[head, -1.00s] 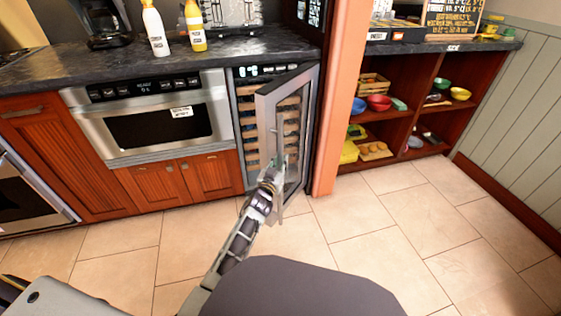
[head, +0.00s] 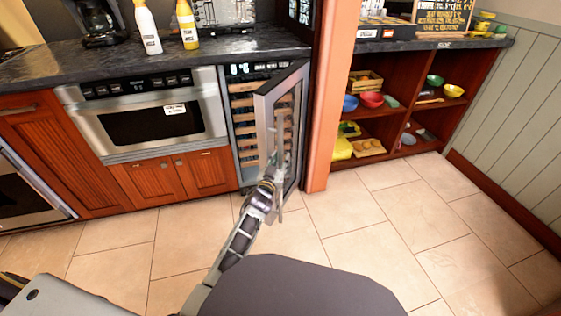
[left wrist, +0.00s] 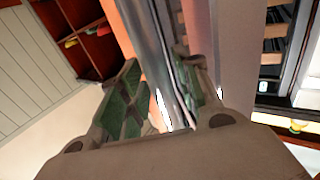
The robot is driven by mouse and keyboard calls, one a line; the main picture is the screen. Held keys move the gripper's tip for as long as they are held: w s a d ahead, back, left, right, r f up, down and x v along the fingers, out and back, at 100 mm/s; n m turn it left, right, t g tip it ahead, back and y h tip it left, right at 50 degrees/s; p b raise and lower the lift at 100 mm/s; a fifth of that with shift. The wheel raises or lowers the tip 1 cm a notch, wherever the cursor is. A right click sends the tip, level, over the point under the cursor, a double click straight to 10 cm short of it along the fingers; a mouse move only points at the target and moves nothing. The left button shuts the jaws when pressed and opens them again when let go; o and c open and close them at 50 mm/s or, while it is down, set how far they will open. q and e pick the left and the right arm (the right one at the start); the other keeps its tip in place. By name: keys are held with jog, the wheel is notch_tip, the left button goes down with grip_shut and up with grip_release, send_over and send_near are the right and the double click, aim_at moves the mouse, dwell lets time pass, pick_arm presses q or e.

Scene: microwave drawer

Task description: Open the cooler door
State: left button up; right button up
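The cooler (head: 243,130) is built in under the counter, with bottle racks inside. Its grey-framed glass door (head: 264,125) stands partly open, hinged at the right and swung out towards me. My left gripper (head: 276,165) is at the outer side of this door, near its free edge and at lower-middle height. In the left wrist view, the green-padded fingers (left wrist: 165,85) stand apart on either side of a shiny metal bar (left wrist: 172,45) along the door. I cannot tell whether both pads press on it. My right gripper is out of view.
A microwave drawer (head: 150,120) and wooden cabinets are left of the cooler. A pinkish pillar (head: 327,110) stands close to the right of the door. Open shelves (head: 405,105) with bowls lie beyond. The tiled floor (head: 390,210) in front is clear.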

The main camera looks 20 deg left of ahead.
pick_arm(q)
jog(key=shift+s, duration=0.35)
jog(key=shift+s+a, duration=0.2)
jog(key=shift+s, duration=2.65)
jog(key=shift+s+a, duration=0.2)
jog(key=shift+s, duration=2.6)
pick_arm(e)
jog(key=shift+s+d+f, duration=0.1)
